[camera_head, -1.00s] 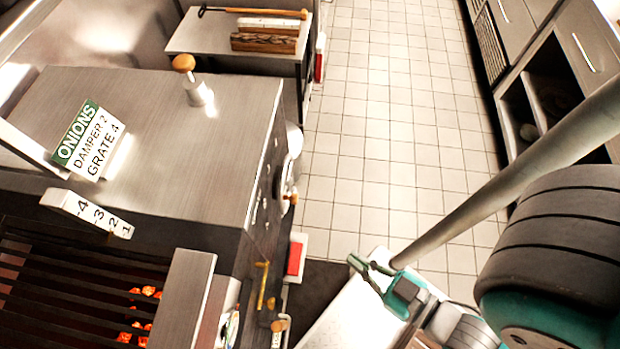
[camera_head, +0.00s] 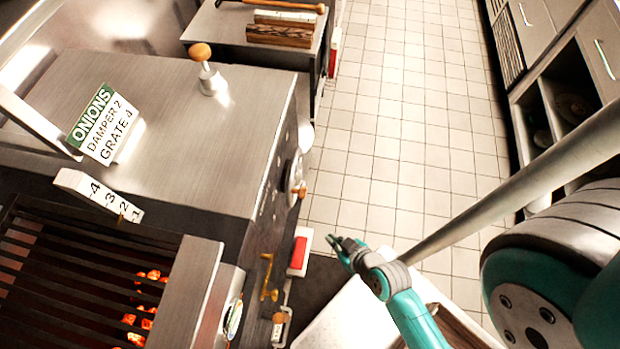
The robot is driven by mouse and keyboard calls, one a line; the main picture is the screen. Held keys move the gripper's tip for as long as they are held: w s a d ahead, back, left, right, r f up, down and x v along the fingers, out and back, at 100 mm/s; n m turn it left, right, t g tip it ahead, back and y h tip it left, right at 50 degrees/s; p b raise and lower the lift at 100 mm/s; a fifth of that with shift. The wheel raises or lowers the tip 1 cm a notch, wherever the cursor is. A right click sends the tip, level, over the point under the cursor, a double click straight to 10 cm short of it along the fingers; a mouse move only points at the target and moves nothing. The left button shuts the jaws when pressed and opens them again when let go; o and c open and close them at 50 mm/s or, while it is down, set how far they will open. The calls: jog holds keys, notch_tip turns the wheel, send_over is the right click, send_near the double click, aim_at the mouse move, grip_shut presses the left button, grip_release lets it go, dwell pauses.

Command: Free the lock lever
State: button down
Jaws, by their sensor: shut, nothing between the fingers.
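A brass-coloured lever-like fitting (camera_head: 267,278) is on the front side of the grill unit, left of my gripper. I take it for the lock lever, but cannot tell for sure. Below it is an orange knob (camera_head: 279,318) on a small pale mount. My gripper (camera_head: 335,242) is shut and empty, out in front of the unit over the floor side. It points left and is apart from the brass fitting, with a clear gap between them.
The grill grate (camera_head: 90,265) glows with coals at lower left. A number scale (camera_head: 98,195) and an onions sign (camera_head: 97,125) stand by the steel housing (camera_head: 170,130). A red-and-white box (camera_head: 299,252) lies between unit and gripper. The tiled aisle (camera_head: 400,120) is clear.

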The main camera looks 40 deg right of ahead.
jog(key=w+d+f+n+g+y, duration=0.15)
jog(key=w+d+f+y, duration=0.35)
jog(key=w, duration=0.5)
jog(key=w+d+r+n+y, duration=0.1)
jog(key=w+d+r+n, duration=0.1)
jog(key=d, duration=0.4)
jog(key=w+d+r+n+y, duration=0.2)
jog(key=d+r+n, duration=0.1)
jog(key=d, duration=0.3)
jog(key=shift+d+r+t, duration=0.2)
jog(key=shift+r+t, duration=0.25)
jog(key=shift+r, duration=0.4)
jog(key=shift+w, duration=0.1)
jog(key=s+f+x, duration=0.1)
jog(key=f+x, duration=0.1)
jog(key=x, duration=1.1)
jog(key=shift+s+d+f, duration=0.2)
jog(key=shift+s+d, duration=0.15)
